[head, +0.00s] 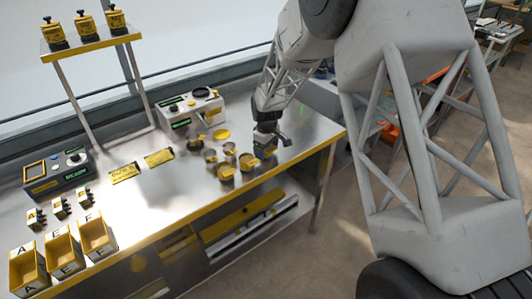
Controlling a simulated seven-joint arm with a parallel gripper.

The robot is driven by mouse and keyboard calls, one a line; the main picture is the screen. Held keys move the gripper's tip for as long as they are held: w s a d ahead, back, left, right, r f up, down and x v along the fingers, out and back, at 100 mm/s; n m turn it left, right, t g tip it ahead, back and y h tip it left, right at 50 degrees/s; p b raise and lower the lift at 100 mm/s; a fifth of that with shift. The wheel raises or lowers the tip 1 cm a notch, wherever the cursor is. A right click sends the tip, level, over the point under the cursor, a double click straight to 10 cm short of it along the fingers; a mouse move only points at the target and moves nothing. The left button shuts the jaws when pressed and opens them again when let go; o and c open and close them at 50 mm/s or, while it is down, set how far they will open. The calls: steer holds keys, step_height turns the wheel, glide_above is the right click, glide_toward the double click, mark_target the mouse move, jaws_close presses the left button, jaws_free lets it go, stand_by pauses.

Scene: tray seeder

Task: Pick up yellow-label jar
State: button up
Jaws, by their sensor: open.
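Several small round jars with yellow and grey parts stand in a cluster on the metal bench; one front jar (226,172) and another jar (248,162) are clearest. Their labels are too small to tell which is the yellow-label jar. My gripper (272,142) is open at the right side of the cluster, pointing down close above the bench. A jar (265,151) shows right below or between its fingers, partly hidden by them. I cannot tell whether the fingers touch it.
A white machine (192,110) stands behind the cluster, and a dark console (58,172) at left. Yellow bins (62,252) marked with letters stand front left. A raised shelf (90,45) holds three yellow canisters. Bare bench lies right of my gripper, toward the edge.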

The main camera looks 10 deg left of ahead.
steer(key=shift+f, duration=0.8)
steer(key=c, duration=1)
steer(key=shift+r, duration=0.1)
steer(key=shift+c, duration=0.2)
steer(key=shift+r, duration=0.65)
step_height(320, 180, up, 2)
steer(key=s+d, duration=0.2)
steer(key=s, duration=0.5)
steer(key=s+d+r, duration=0.1)
steer(key=s+d, duration=0.2)
steer(key=s, duration=0.5)
steer(key=shift+d+r, duration=0.3)
